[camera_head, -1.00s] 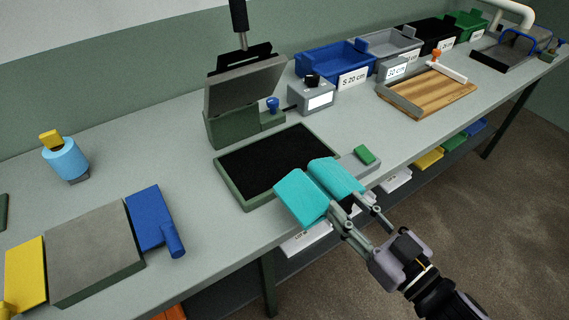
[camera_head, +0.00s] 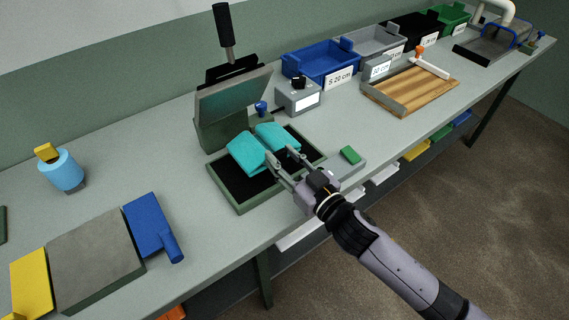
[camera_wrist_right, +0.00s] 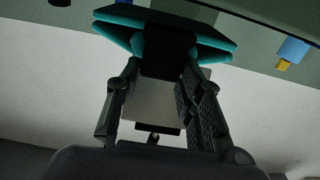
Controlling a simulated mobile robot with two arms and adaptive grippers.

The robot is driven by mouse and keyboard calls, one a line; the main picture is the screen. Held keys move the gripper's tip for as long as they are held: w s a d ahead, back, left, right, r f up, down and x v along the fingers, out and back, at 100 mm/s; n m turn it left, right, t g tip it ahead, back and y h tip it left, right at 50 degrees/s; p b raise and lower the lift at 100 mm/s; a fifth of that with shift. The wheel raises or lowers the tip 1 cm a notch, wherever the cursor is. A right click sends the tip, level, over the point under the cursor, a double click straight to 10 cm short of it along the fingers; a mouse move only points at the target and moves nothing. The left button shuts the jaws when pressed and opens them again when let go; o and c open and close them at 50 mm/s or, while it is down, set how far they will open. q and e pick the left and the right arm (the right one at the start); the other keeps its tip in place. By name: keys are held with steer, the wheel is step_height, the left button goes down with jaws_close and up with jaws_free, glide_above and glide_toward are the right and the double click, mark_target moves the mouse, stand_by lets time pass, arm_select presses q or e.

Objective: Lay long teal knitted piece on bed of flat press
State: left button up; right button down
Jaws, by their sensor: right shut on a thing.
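The teal knitted piece (camera_head: 246,152) is folded over, with two lobes showing in the head view. My right gripper (camera_head: 280,160) is shut on it from the front right. The piece is over the black bed of the flat press (camera_head: 232,184); I cannot tell whether it touches the bed. The press's tilted upper plate (camera_head: 236,98) is raised behind the bed, with its handle up. In the right wrist view the teal piece (camera_wrist_right: 120,20) spreads beyond the fingertips (camera_wrist_right: 165,62). My left gripper is not in view.
A grey block with a green button (camera_head: 350,155) sits right of the bed. A small grey box (camera_head: 298,98) stands behind it. Blue bin (camera_head: 318,62) and a wooden board (camera_head: 415,90) are farther right. A grey slab (camera_head: 95,260) lies at left.

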steer(key=shift+f, duration=1.2)
steer(key=shift+f, duration=0.1)
steer(key=c, duration=1.1)
jaws_free()
steer(key=shift+b+v, duration=1.15)
steer(key=shift+v, duration=4.95)
